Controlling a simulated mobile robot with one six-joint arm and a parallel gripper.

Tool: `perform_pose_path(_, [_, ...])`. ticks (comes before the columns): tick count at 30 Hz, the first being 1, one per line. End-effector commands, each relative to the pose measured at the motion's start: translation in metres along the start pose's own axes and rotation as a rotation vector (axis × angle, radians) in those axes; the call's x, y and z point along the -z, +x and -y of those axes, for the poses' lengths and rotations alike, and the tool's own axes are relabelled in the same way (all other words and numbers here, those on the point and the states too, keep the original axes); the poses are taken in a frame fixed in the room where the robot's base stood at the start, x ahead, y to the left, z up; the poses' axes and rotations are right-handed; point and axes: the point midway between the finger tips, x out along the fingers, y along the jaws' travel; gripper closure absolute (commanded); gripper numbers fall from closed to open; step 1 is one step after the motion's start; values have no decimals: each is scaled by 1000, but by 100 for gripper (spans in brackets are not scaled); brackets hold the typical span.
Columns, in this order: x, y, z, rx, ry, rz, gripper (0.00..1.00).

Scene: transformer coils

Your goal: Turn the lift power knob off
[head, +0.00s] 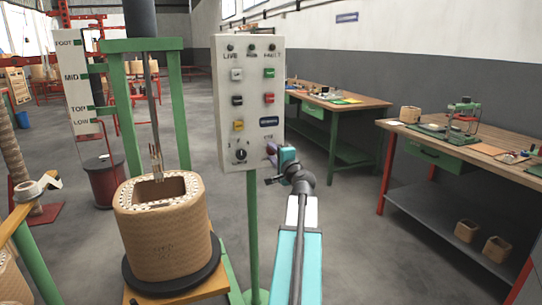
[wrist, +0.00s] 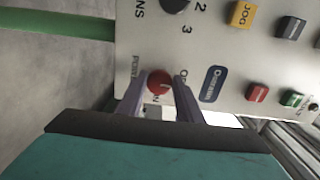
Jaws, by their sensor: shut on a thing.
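The lift power knob is a small round red knob (wrist: 160,80) low on the pale control panel (head: 226,105). In the wrist view the picture is turned, and the knob sits between the two purple-grey fingers of my gripper (wrist: 157,93). The gripper is shut on the knob. A light mark shows on its face, but its exact setting is hard to tell. Printed labels beside it are partly covered by the fingers. In the head view my gripper (head: 272,153) is at the panel's lower right and hides the knob.
A black selector knob (head: 240,156) is left of my gripper on the panel, with several coloured buttons above. A wound coil (head: 165,235) stands on a stand at the left. Workbenches (head: 350,105) line the right side. Grey floor is open between.

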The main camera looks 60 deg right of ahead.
Motion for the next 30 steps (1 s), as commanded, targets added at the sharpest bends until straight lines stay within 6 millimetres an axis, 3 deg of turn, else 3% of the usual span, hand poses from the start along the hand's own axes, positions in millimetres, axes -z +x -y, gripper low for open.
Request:
perform_pose_path(1, [2, 0, 1, 2, 1, -4, 90])
perform_pose_path(2, [2, 0, 1, 2, 1, -4, 66])
perform_pose_path(5, [2, 0, 1, 2, 1, -3, 50])
perform_pose_path(20, [1, -6, 0, 1, 1, -2, 50])
perform_pose_path(30, [0, -35, 0, 1, 1, -2, 50])
